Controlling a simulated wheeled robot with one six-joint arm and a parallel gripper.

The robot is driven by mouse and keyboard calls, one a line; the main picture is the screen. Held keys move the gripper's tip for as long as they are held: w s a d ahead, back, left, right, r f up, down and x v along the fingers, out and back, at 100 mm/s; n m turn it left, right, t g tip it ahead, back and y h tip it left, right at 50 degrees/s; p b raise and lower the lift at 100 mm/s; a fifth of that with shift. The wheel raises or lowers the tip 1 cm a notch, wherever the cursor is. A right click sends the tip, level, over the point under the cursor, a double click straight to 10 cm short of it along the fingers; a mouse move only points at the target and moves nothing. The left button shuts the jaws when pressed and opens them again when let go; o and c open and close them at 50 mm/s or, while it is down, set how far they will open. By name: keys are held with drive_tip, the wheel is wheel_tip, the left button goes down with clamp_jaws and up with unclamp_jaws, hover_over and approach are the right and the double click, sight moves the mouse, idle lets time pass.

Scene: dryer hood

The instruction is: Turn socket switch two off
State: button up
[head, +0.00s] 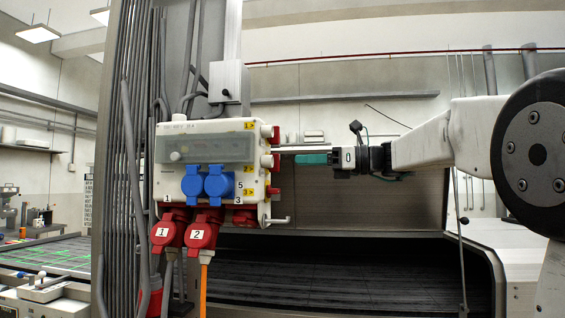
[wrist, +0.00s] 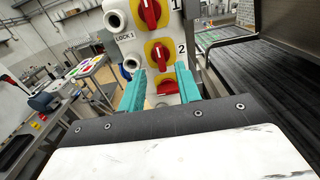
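The socket box (head: 205,150) is grey and white, with blue sockets on its front and rotary switches on its right side. In the wrist view, switch two (wrist: 160,53) is a red knob on a yellow plate beside the label 2; its handle runs roughly along the column of switches. My gripper (head: 302,159) is to the right of the box, its teal fingers pointing at the switch side. In the wrist view my gripper (wrist: 160,86) is open and empty, with a lower red switch (wrist: 168,86) showing between its fingers. Switch two appears just above the fingertips. Contact cannot be told.
Switch one (wrist: 149,12) is above switch two. White round fittings (wrist: 114,20) sit beside the switches. Red plugs (head: 170,232) with cables hang under the box. A dark conveyor bed (head: 350,270) lies below and behind. The space right of the box is free around my gripper.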

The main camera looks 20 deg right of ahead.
drive_tip(key=x, duration=0.6)
drive_tip(key=shift+a, duration=0.1)
clamp_jaws()
